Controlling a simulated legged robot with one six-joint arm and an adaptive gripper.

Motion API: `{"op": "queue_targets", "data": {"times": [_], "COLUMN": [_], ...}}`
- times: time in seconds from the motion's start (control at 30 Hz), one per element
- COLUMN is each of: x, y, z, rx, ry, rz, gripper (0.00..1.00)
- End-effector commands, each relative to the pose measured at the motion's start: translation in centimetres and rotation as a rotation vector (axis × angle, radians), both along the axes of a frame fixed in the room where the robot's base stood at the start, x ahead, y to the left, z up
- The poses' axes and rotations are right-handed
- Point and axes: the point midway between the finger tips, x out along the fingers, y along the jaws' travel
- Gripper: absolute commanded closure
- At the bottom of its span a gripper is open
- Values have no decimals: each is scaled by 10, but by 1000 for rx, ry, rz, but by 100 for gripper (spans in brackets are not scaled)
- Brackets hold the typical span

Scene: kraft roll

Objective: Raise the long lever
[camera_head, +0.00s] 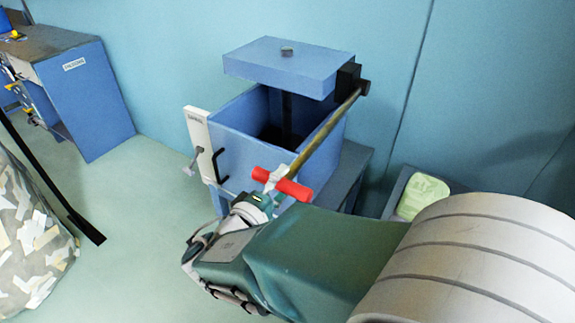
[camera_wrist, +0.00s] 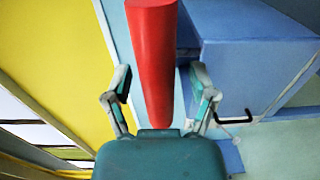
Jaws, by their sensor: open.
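The long lever (camera_head: 325,135) is a brass-coloured bar running from a black pivot at the upper right of a blue box (camera_head: 250,140) down to a red crosswise grip (camera_head: 280,184). The lever slants downward toward me. My gripper (camera_head: 268,186) is at the red grip. In the wrist view the red grip (camera_wrist: 155,60) extends between the two spread fingers of my open gripper (camera_wrist: 160,85). Gaps show beside both fingers, so it is not clamped. My forearm hides part of the box's lower front.
A blue plate (camera_head: 285,66) stands over the box's open top. A bin of paper scraps (camera_head: 30,235) stands at left, a blue desk (camera_head: 85,90) behind.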

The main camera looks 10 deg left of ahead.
Motion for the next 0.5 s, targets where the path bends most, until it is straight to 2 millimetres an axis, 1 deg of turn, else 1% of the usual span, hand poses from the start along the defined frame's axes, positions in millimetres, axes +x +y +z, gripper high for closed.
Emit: {"op": "queue_targets", "data": {"times": [0.2, 0.23, 0.27, 0.3, 0.37, 0.4, 0.5], "x": [0, 0, 0, 0, 0, 0, 0], "y": [-1, -1, -1, -1, -1, -1, -2], "z": [0, 0, 0, 0, 0, 0, 0], "rx": [1, 1, 1, 1, 2, 1, 1], "ry": [0, 0, 0, 1, -1, 1, 1], "rz": [1, 1, 0, 0, 0, 0, 0], "gripper": [26, 35, 49, 67, 93, 100, 100]}}
